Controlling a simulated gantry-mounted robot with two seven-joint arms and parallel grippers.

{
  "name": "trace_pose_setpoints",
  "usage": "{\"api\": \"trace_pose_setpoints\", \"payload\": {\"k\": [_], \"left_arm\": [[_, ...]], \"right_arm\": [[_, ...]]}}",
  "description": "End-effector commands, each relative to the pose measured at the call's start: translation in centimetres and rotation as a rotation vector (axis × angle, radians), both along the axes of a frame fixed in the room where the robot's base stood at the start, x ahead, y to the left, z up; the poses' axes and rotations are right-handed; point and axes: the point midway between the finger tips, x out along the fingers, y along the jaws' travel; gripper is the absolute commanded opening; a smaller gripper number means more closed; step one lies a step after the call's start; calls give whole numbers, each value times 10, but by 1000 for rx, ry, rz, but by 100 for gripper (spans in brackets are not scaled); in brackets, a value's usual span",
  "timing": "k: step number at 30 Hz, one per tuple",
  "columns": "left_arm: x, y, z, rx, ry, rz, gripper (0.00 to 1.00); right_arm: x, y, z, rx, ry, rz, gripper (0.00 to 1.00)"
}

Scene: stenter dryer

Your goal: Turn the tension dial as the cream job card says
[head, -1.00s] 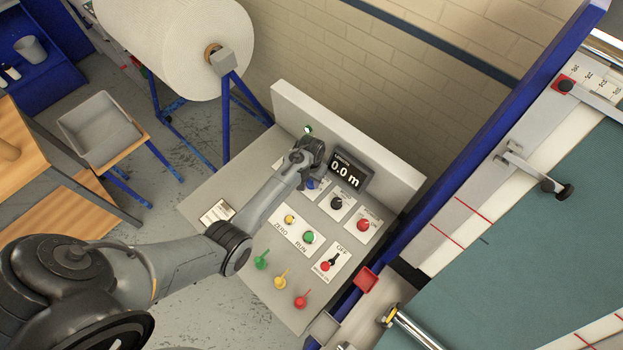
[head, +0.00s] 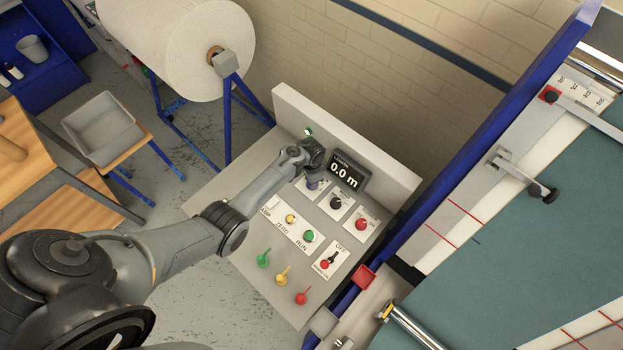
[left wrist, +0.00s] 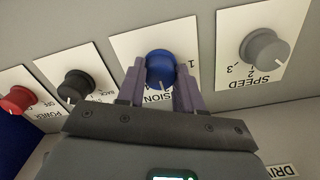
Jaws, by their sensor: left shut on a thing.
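The blue tension dial (left wrist: 160,68) sits on a white plate (left wrist: 132,45) whose label partly shows, ending in "SION". My left gripper (left wrist: 160,82) is shut on the dial, one purple finger on each side of it. The head view shows this gripper (head: 313,178) at the upper part of the sloping panel, beside the display. The dial's pointer mark shows only faintly at its lower edge, and the fingers hide part of the scale. The cream job card is not visible now. My right gripper is not in view.
A grey speed knob (left wrist: 264,50), a black knob (left wrist: 76,84) and a red power knob (left wrist: 18,100) flank the dial. The display (head: 346,176) reads 0.0 m. Green, yellow and red levers (head: 301,298) stand lower on the panel (head: 250,290).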

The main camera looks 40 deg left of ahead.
Motion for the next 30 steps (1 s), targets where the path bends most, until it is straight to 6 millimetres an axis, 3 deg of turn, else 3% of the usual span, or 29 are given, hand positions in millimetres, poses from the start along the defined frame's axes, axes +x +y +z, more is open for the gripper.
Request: {"api": "trace_pose_setpoints", "payload": {"k": [18,19,21,24,30], "left_arm": [[0,0,0,-1,-2,-52,5],[0,0,0,-1,-2,-52,39],[0,0,0,0,-1,-51,49],[0,0,0,0,-1,-51,61],[0,0,0,0,-1,-51,61]], "right_arm": [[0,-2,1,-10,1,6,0],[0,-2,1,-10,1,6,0],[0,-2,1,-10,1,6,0],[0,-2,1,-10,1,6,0],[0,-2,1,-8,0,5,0]]}}
